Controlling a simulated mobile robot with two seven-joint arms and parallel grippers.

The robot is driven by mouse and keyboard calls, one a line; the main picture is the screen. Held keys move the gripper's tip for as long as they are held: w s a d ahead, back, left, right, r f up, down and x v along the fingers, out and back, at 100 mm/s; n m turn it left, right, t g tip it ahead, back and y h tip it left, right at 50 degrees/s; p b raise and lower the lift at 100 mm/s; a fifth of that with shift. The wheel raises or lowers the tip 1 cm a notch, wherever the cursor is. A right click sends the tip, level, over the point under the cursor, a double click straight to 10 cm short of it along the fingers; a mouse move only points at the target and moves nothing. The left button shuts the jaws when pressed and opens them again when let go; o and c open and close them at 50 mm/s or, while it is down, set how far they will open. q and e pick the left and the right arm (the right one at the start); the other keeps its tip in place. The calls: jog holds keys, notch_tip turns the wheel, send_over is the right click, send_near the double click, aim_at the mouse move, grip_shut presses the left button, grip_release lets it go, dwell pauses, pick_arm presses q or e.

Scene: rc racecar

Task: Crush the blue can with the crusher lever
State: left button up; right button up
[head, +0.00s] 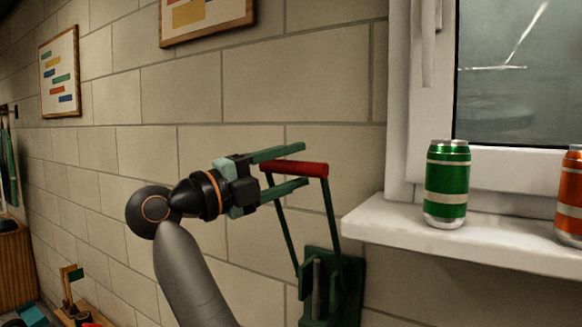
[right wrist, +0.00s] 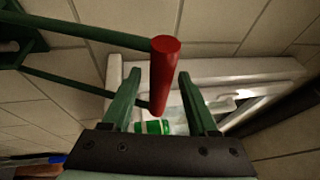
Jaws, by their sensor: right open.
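The crusher lever is a dark green frame with a red crossbar handle (head: 295,168), raised above its green wall-mounted base (head: 333,290). My right gripper (head: 304,166) is open, with one green finger above the handle and one below it. In the right wrist view the red handle (right wrist: 166,75) runs between the two spread fingers (right wrist: 158,82), with gaps on both sides. No blue can shows in either view, and the crusher's inside cannot be made out. My left gripper is not in view.
A green can (head: 447,185) and an orange can (head: 569,195) stand on the white windowsill (head: 460,243) at right. The green can also shows in the right wrist view (right wrist: 152,127). The brick wall (head: 150,97) lies close behind the lever. Framed pictures hang upper left.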

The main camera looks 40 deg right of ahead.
grip_shut()
dwell(0.5)
dwell(0.9)
